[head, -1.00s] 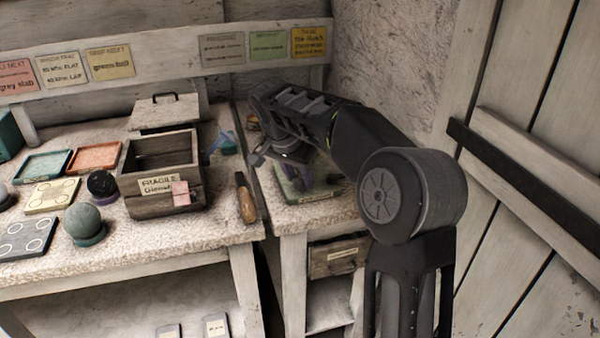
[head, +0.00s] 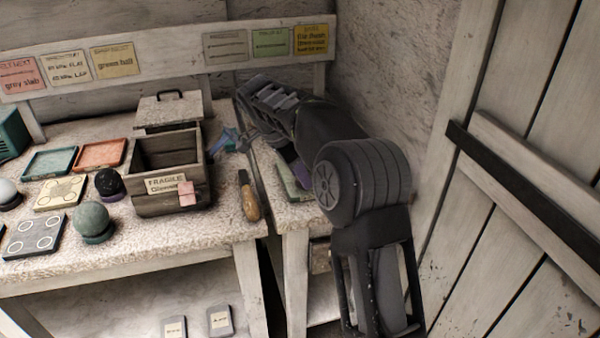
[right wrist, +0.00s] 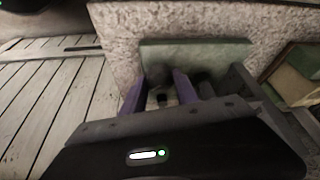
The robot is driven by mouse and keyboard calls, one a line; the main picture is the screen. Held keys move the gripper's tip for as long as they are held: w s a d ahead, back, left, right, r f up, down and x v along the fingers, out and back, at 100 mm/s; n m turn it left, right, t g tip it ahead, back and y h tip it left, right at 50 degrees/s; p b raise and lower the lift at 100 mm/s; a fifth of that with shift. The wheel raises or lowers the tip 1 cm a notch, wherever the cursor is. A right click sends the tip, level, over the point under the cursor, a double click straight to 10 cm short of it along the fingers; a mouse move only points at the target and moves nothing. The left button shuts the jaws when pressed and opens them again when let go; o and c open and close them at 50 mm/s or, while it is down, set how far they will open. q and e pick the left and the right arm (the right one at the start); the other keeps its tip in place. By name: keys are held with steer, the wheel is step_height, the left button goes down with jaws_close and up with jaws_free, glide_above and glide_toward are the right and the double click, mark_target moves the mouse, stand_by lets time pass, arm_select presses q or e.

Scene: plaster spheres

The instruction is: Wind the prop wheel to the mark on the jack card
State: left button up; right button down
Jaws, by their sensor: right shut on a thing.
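My right gripper (right wrist: 162,88) reaches down over the small right-hand bench. Two purple bars show at its jaws, with something small and dark between them. It is shut on this dark thing, which I take to be the prop wheel; it is mostly hidden. A green slab (right wrist: 205,52) lies just beyond the jaws, and its edge also shows below my arm in the head view (head: 290,186). Cards hang on the back rail: a plain lined one (head: 226,47), a green one (head: 271,43) and a yellow one (head: 310,40). I cannot tell which is the jack card, nor see its mark. My left gripper is out of view.
An open wooden box (head: 167,170) labelled fragile stands on the left bench, with a wooden-handled tool (head: 249,200) beside it. A teal tray (head: 49,161), an orange tray (head: 100,154) and several spheres stand further left. A narrow gap separates the benches. A plank door (head: 520,150) is at right.

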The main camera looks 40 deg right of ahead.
steer(key=c, duration=0.9)
jaws_free()
steer(key=shift+r, duration=0.1)
steer(key=p+v, duration=0.5)
steer(key=v, duration=0.2)
steer(key=shift+a+r, duration=0.15)
steer(key=shift+r, duration=0.2)
